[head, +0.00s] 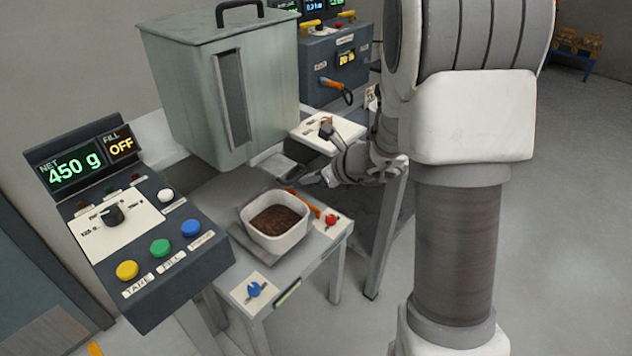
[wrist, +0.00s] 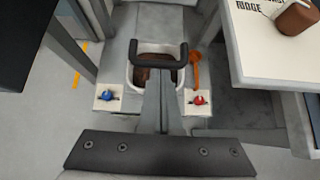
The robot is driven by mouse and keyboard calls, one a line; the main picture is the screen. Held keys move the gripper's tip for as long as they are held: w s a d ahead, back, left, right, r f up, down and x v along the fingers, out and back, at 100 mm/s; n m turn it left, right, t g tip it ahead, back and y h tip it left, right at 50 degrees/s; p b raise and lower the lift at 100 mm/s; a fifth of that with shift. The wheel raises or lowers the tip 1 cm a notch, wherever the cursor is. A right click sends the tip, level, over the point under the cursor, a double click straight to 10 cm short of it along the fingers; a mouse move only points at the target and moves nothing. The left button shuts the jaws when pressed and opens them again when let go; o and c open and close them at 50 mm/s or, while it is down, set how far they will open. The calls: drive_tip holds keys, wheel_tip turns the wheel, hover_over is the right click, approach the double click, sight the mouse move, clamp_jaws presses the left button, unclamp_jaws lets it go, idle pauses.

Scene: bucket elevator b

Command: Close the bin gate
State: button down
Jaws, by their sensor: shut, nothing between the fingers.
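The tall grey-green bin (head: 205,85) has a dark window slot, a lid and a black lid handle. I cannot clearly make out its gate or tell how far it stands open; the area below the bin is partly hidden. My gripper (head: 308,181) is shut and empty, low beside the bin's right side, above the tray's far side. In the wrist view, a black U-shaped part (wrist: 157,62) shows at the end of a narrow grey part; I cannot tell whether it is a gate handle.
A white tray (head: 276,240) of brown granules stands on the low table, with an orange piece (wrist: 195,65) beside it. Blue (head: 255,290) and red (head: 331,220) knobs sit near its edge. The control console (head: 150,230) reads 450 g.

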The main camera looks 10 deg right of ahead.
sight(300, 175)
drive_tip(key=w+a, duration=0.2)
drive_tip(key=shift+w, duration=0.3)
drive_tip(key=shift+w+a, duration=0.15)
drive_tip(key=shift+r, duration=0.1)
